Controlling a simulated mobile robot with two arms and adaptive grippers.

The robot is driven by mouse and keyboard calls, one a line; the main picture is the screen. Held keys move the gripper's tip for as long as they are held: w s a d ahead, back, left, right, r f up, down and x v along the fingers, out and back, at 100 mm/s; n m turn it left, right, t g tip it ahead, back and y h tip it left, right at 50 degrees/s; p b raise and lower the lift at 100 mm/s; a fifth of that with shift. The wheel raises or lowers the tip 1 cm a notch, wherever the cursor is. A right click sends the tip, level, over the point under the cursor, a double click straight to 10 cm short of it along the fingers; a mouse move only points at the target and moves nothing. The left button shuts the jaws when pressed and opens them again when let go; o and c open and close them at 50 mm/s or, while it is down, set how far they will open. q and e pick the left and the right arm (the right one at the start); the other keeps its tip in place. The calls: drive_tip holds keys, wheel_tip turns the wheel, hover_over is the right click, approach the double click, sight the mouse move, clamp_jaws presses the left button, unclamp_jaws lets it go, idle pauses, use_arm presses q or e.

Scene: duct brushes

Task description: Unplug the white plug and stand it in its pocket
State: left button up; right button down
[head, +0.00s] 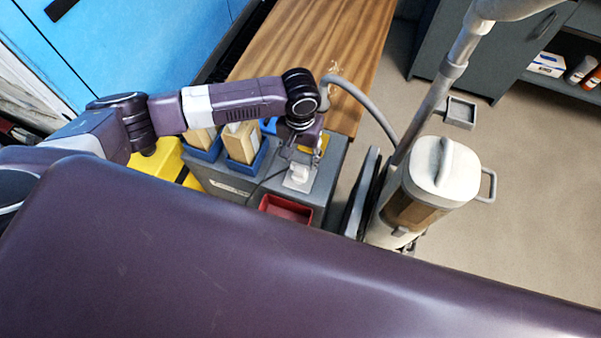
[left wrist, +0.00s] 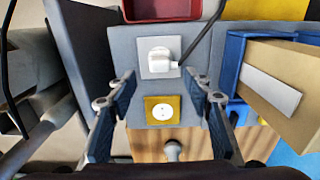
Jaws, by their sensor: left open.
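The white plug (left wrist: 158,60) sits in a white wall plate on the grey box top, with a black cord leaving it to the upper right in the left wrist view. In the head view the white plug (head: 299,174) is just below my left gripper (head: 299,158). In the left wrist view my left gripper (left wrist: 162,88) is open and empty, its fingers apart on either side, short of the plug. I cannot tell which place is the plug's pocket. My right gripper is not in view.
A red bin (head: 286,208) is close to the plug. Blue holders (head: 243,165) with tan blocks stand beside it on the grey box (head: 230,187). A vacuum-like machine (head: 425,185) with a hose stands at the right. A wooden bench (head: 320,50) lies behind.

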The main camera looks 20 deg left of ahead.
sight(300, 169)
use_arm(q)
wheel_tip(300, 169, down, 5)
drive_tip(key=b, duration=0.5)
drive_tip(key=shift+r, duration=0.1)
drive_tip(key=shift+f+b, duration=0.4)
drive_tip(key=shift+b, duration=0.05)
drive_tip(key=shift+f, duration=1.5)
drive_tip(key=shift+r, duration=0.1)
drive_tip(key=shift+p, duration=0.5)
